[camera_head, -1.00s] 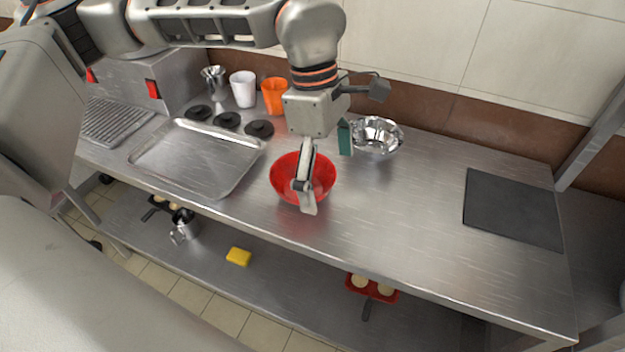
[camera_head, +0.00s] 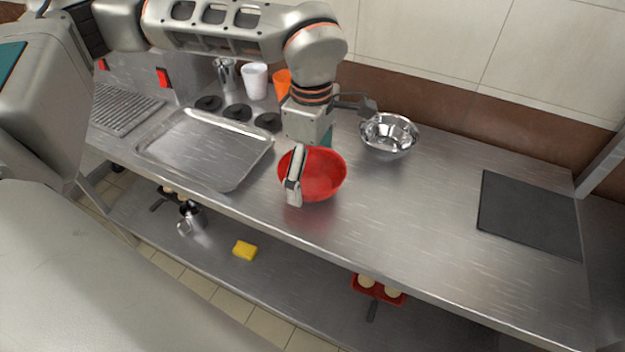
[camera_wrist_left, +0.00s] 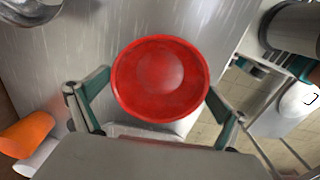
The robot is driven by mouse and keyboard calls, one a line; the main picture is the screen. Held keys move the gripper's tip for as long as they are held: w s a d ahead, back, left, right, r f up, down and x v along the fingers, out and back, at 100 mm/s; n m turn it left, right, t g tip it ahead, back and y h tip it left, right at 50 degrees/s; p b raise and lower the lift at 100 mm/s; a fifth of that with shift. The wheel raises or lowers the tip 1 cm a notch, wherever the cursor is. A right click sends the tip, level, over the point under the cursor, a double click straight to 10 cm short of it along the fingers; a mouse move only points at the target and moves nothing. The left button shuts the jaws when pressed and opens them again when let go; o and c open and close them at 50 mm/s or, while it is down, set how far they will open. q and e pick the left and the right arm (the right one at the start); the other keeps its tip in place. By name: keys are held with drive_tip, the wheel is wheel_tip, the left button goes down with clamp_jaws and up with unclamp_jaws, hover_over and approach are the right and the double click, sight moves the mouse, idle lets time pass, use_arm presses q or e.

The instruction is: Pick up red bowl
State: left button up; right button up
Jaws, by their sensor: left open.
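The red bowl (camera_head: 322,178) stands upright on the steel counter, near its front edge. It looks empty. One finger hangs in front of the bowl's left rim; the other shows partly behind the bowl. In the left wrist view, the red bowl (camera_wrist_left: 160,78) lies ahead of the open left gripper (camera_wrist_left: 158,108), in line with the gap between its fingers. No grip on the bowl shows. My right gripper is not in view.
A shiny metal bowl (camera_head: 388,137) stands behind and right of the red bowl. A steel tray (camera_head: 160,152) lies left, with orange (camera_head: 283,82) and white (camera_head: 255,80) cups behind. A dark board (camera_head: 530,212) lies right. The counter between is clear.

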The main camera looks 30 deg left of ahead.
use_arm(q)
drive_tip(key=c, duration=1)
drive_tip(key=shift+o, duration=0.2)
